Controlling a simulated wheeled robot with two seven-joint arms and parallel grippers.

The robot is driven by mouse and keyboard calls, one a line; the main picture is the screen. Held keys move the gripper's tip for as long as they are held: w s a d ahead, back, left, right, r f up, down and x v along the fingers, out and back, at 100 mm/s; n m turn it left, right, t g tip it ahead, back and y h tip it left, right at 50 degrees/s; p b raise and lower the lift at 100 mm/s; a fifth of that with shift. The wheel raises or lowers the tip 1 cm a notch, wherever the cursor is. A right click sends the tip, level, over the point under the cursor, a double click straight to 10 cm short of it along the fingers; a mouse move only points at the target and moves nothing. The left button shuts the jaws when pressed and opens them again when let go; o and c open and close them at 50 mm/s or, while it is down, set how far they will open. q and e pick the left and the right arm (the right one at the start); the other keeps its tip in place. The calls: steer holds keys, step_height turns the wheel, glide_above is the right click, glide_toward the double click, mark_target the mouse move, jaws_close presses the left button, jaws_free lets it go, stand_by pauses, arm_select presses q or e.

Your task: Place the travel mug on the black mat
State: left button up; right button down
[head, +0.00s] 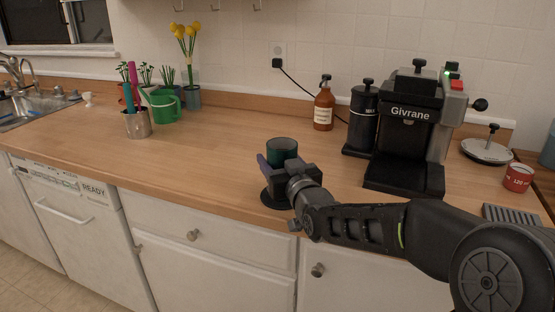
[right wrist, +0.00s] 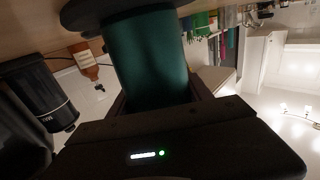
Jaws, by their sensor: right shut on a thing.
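The dark green travel mug (head: 282,149) is held upright over the counter's front part in the head view. It fills the middle of the right wrist view (right wrist: 148,58). My right gripper (head: 284,168) is shut around its side. The round black mat (head: 268,199) lies on the counter directly below, partly hidden by the gripper and mug. In the right wrist view the mug's base meets or nearly meets the dark mat (right wrist: 78,16); I cannot tell whether they touch. My left gripper is not in view.
A black Givrane coffee machine (head: 411,130) and black grinder (head: 362,120) stand right of the mug. A brown bottle (head: 323,108) is behind. A utensil cup (head: 137,124) and green bucket (head: 166,107) stand left. The counter (head: 220,148) between is clear.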

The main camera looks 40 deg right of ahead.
steer(key=shift+c, duration=2.2)
jaws_free()
steer(key=shift+r+p, duration=0.2)
steer(key=shift+p, duration=0.15)
steer(key=shift+s+f, duration=0.1)
steer(key=shift+s, duration=0.25)
steer(key=b+v, duration=0.1)
steer(key=v, duration=1)
steer(key=shift+s+a+b, duration=0.1)
steer(key=shift+s+b, duration=0.05)
steer(key=shift+b, duration=0.15)
